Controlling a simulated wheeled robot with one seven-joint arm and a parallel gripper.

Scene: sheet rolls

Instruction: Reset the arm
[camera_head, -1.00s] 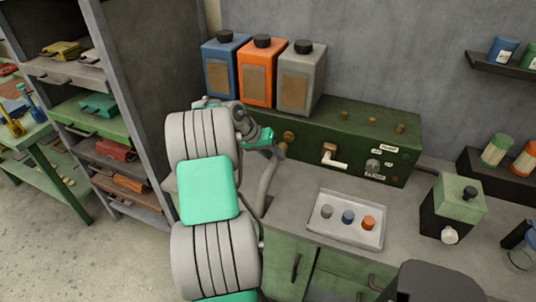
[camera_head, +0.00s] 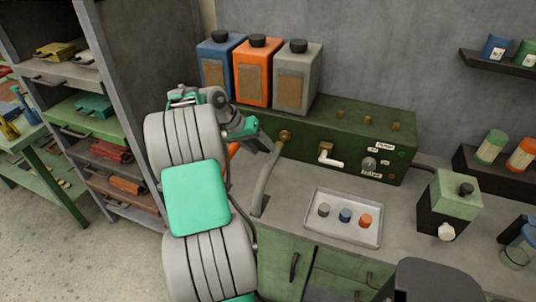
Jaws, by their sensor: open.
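My arm, grey ribbed links with green pads, rises through the left middle of the head view. My gripper (camera_head: 266,143) is at its far end, small and partly turned away. It is open, with nothing visible in it. It is over the worktop, in front of the left end of the green machine (camera_head: 340,135), close to a bent grey pipe (camera_head: 264,180) on that machine. I cannot tell whether it touches the pipe. An orange thing (camera_head: 233,149) shows partly behind my arm.
Blue (camera_head: 217,65), orange (camera_head: 253,72) and grey (camera_head: 296,78) canisters stand behind the gripper. A white tray (camera_head: 343,236) with three small knobs lies right of the arm. A green-and-black box (camera_head: 447,205) stands further right. A shelf rack (camera_head: 130,80) is left.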

